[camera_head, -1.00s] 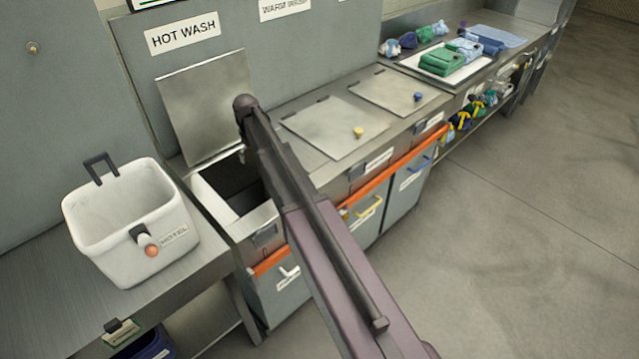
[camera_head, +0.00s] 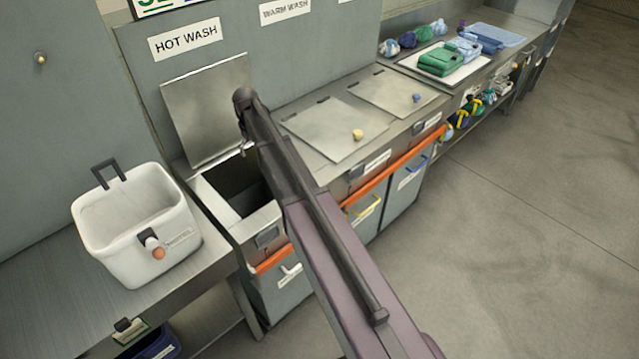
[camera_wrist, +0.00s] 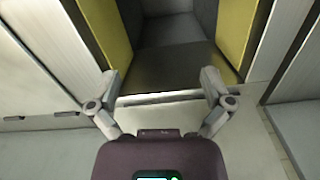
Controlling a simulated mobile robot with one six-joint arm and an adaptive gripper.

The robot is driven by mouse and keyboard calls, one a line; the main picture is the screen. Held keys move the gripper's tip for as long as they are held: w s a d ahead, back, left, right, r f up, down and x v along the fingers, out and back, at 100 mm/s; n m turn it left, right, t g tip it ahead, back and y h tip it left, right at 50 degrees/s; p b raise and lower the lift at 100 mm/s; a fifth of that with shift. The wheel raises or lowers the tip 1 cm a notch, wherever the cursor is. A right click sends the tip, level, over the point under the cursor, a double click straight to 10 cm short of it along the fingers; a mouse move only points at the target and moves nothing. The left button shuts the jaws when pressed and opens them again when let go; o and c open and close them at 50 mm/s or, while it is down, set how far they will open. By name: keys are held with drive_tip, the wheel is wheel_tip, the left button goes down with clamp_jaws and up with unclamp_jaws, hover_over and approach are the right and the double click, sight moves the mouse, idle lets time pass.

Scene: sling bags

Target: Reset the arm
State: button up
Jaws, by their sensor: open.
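My gripper (camera_wrist: 160,90) is open in the wrist view, its two fingers spread wide with nothing between them. Ahead of it is a compartment (camera_wrist: 180,30) with yellow side walls and a dark floor. In the head view my arm stretches from the bottom up past the open hot wash bin (camera_head: 217,200). The gripper itself cannot be made out in the head view.
The hot wash lid (camera_head: 207,110) stands raised. Two shut lids (camera_head: 325,127) (camera_head: 390,92) lie to its right. A white basket (camera_head: 135,235) stands on the left counter. Folded green cloth (camera_head: 440,62) lies on the far counter. The floor at right is clear.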

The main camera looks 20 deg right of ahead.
idle(0.3)
drive_tip(key=s+m, duration=0.2)
drive_tip(key=s, duration=2.7)
drive_tip(key=shift+a, duration=0.45)
